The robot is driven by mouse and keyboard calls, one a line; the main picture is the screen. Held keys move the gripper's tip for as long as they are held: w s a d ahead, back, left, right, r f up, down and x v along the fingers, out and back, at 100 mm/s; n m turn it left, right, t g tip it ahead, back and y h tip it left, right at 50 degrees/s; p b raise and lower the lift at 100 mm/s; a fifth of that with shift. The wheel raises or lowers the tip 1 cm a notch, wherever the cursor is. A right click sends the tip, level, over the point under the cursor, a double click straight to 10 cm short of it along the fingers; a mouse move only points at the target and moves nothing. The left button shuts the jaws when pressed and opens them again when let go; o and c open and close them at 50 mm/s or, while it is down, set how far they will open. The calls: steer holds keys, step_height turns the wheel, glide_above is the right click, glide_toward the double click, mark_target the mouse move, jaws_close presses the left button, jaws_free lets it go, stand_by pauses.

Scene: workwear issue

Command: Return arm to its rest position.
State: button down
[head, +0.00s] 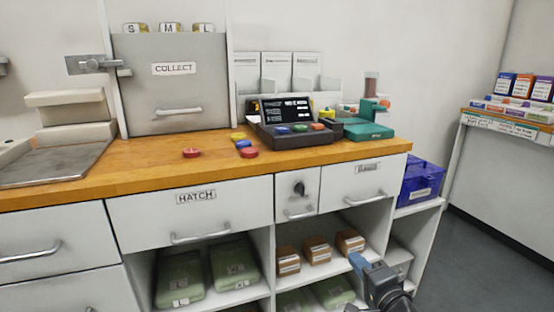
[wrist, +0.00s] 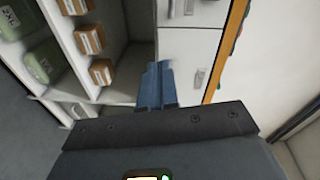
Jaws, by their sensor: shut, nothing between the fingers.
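My gripper (head: 358,262) shows at the lower right of the head view, in front of the open shelves under the counter. Its blue fingers are shut together with nothing between them. In the wrist view the shut fingers (wrist: 157,85) point toward the shelf unit and the drawer fronts. The fingers look apart from the cabinet. Most of my arm is out of the head view below the gripper.
The wooden counter (head: 330,157) holds a dark console (head: 290,138), a teal device (head: 368,131) and several coloured discs. Small brown boxes (head: 318,250) and green packs (head: 235,264) fill the shelves. A blue crate (head: 422,180) stands right; grey floor (head: 480,255) is open there.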

steer(key=s+d+f+n+h, duration=0.1)
steer(key=s+f+n, duration=0.15)
steer(key=s, duration=0.65)
steer(key=s+d+f+n+g+h, duration=0.1)
steer(key=s+f, duration=0.2)
steer(key=s, duration=0.6)
steer(key=s+d+f+n+h, duration=0.1)
steer(key=s+f+n, duration=0.15)
steer(key=s, duration=0.65)
steer(key=s+r+n, duration=0.1)
steer(key=s+n, duration=0.1)
steer(key=s, duration=0.8)
steer(key=s+a+r+n, duration=0.2)
steer(key=s+r+n, duration=0.3)
steer(key=s+r, duration=0.85)
step_height(320, 180, up, 10)
steer(key=s+p, duration=0.1)
steer(key=p, duration=1.1)
steer(key=shift+s+d+r+g+h, duration=0.15)
steer(key=shift+r+g+h, duration=0.1)
steer(key=shift+g+h, duration=0.15)
